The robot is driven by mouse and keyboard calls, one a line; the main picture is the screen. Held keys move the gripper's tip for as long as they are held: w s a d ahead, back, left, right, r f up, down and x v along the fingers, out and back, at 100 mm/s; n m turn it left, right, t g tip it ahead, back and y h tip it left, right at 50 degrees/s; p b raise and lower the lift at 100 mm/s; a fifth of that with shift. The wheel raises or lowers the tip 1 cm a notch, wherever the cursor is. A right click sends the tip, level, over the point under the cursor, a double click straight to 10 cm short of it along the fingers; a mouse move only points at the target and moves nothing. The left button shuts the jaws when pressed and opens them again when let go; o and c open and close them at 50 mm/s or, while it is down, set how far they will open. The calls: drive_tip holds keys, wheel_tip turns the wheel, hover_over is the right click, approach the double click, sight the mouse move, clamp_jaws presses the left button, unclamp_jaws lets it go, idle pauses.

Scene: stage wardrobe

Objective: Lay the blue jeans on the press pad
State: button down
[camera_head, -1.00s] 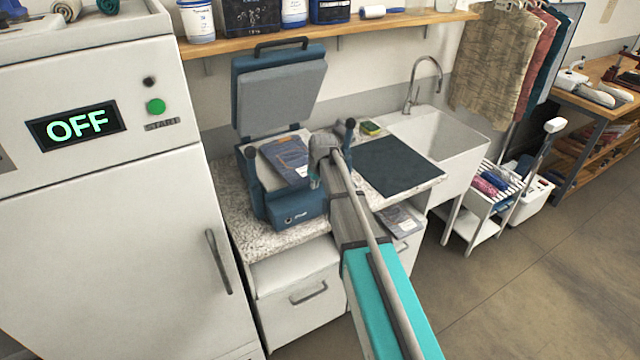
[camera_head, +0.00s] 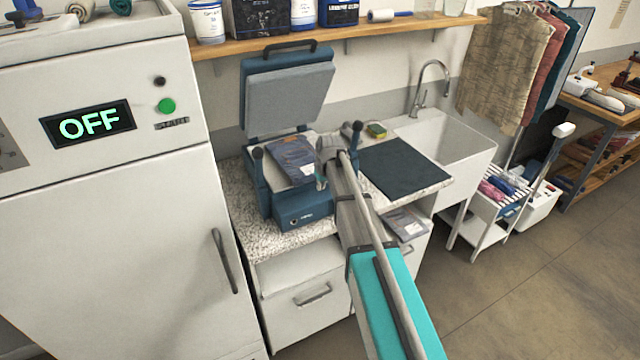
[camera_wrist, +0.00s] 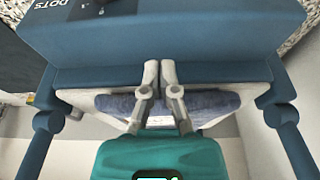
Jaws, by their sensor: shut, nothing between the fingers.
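The blue jeans (camera_head: 293,158) lie folded, with a pale label, on the light pad of the open blue press (camera_head: 304,211). In the wrist view, the jeans (camera_wrist: 112,103) lie behind my fingers, partly hidden by them and the teal housing. The press pad (camera_wrist: 78,95) shows around them. My gripper (camera_head: 321,183) is at the right side of the press in the head view, partly hidden by my arm. In the wrist view, my gripper (camera_wrist: 160,66) has its fingertips together and empty, over the pad near the press front.
The press lid (camera_head: 286,95) stands raised. A dark mat (camera_head: 403,168) lies on the counter, left of the sink (camera_head: 450,138). Another folded garment (camera_head: 405,223) with a label lies in a compartment below. A white cabinet (camera_head: 130,230) reading OFF stands left.

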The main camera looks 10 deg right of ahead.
drive_tip(key=s+p+v, duration=0.1)
drive_tip(key=p+v, duration=0.8)
drive_tip(key=v, duration=0.1)
drive_tip(key=shift+s+d+p, duration=0.3)
drive_tip(key=shift+s, duration=0.1)
idle(0.4)
drive_tip(key=s+f+m+g+b, duration=0.1)
drive_tip(key=s+f+b, duration=0.3)
drive_tip(key=s, duration=0.9)
drive_tip(key=s+f+m+g+h+b, duration=0.1)
drive_tip(key=s+f+b, duration=0.3)
drive_tip(key=s, duration=0.9)
drive_tip(key=shift+d+f+m+g, duration=0.2)
drive_tip(key=shift+f+m+g, duration=0.2)
drive_tip(key=shift+m+g, duration=0.3)
